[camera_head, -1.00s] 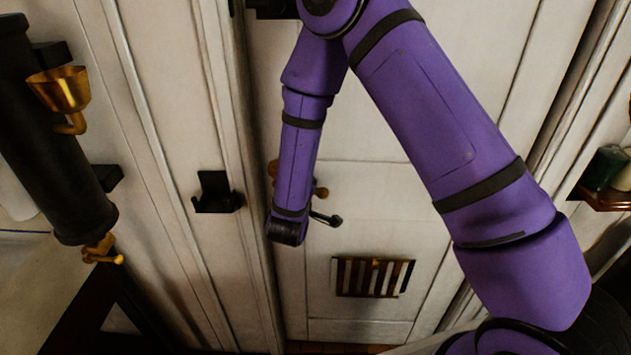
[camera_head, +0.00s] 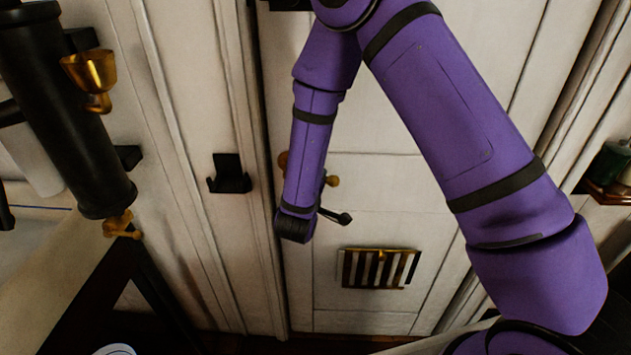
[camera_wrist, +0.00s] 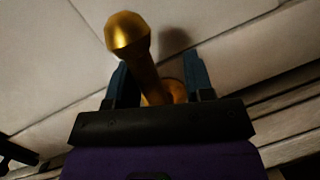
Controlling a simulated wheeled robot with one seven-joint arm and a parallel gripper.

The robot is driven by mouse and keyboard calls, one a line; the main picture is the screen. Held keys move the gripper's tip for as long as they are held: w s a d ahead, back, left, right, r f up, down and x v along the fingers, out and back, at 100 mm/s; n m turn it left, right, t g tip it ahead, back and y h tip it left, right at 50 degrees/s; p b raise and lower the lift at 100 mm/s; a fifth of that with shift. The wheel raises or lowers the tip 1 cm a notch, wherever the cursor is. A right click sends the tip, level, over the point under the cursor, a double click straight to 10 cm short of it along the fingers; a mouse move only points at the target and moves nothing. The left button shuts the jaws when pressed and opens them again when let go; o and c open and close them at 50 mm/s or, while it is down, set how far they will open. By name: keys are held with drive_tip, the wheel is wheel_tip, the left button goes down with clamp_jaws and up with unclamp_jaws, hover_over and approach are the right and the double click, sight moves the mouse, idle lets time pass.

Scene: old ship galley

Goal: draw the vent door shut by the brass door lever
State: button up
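The brass door lever (camera_wrist: 128,40) shows large in the wrist view, its knobbed end toward the camera and its round base behind. My gripper (camera_wrist: 160,75) has its two dark fingers apart, one on each side of the lever. A gap shows between the lever's neck and the right finger; contact on the left is unclear. In the head view my forearm hides most of the lever, and brass bits (camera_head: 332,181) show beside it. The pale panelled vent door (camera_head: 375,225) carries a striped brass grille (camera_head: 378,268) low down. Whether it stands ajar is unclear.
A dark knobbed handle (camera_head: 336,216) sticks out right of my wrist. A black bracket (camera_head: 229,174) is on the left wall panel. A black cylinder with brass fittings (camera_head: 65,110) stands at far left. A small shelf with a green item (camera_head: 607,165) is at right.

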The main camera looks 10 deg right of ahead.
drive_tip(key=v, duration=1)
drive_tip(key=shift+s+a, duration=0.2)
drive_tip(key=shift+s, duration=0.1)
drive_tip(key=shift+r, duration=0.15)
drive_tip(key=s+d+r+m+g+h, duration=0.3)
drive_tip(key=d+r+m+g, duration=0.15)
drive_tip(key=d+r, duration=0.4)
drive_tip(key=s+d+r+m+g+h, duration=0.25)
drive_tip(key=d+r+g, duration=0.35)
drive_tip(key=d+r, duration=0.3)
drive_tip(key=s+d+r+m+y, duration=0.1)
drive_tip(key=s+r+y, duration=0.4)
drive_tip(key=s, duration=0.3)
drive_tip(key=s+d+r+m+t+y, duration=0.1)
drive_tip(key=s+r+m+y, duration=0.1)
drive_tip(key=s+r+y, duration=0.4)
drive_tip(key=shift+s+d+y, duration=0.35)
drive_tip(key=shift+s+y, duration=0.4)
drive_tip(key=shift+s, duration=0.4)
